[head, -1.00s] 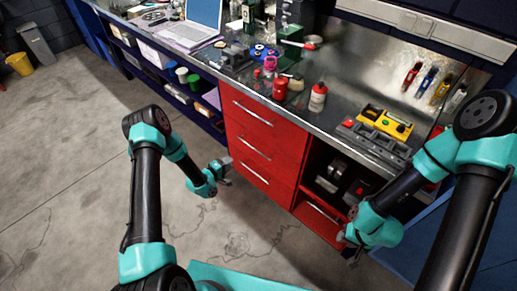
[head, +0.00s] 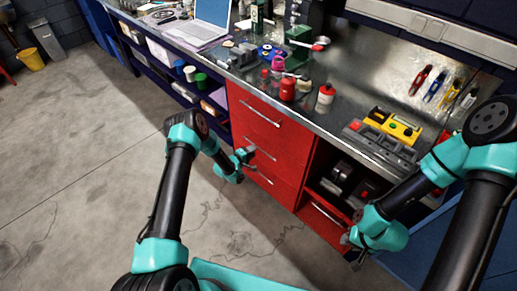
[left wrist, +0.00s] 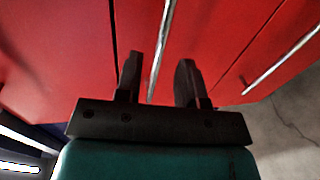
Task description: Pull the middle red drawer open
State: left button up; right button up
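The middle red drawer (head: 285,158) is in the red cabinet under the bench, between an upper and a lower drawer, and looks shut. Its silver bar handle (head: 262,151) is partly hidden by my left gripper (head: 245,157), which is at the handle's left part. In the left wrist view the open fingers of my left gripper (left wrist: 160,82) lie on either side of the handle (left wrist: 160,45), with a gap to each side. My right gripper (head: 354,260) hangs low at the right, away from this drawer; its fingers are too small to read.
The top drawer handle (head: 259,112) is above, and the lower drawer handle shows in the left wrist view (left wrist: 285,55). An open cubby (head: 326,168) with dark items is at the right. The floor before the drawers is clear.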

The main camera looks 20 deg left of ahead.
aim_at(259, 148)
pick_arm(q)
jog(key=shift+x, duration=2.6)
jog(key=shift+c, duration=0.3)
grip_shut()
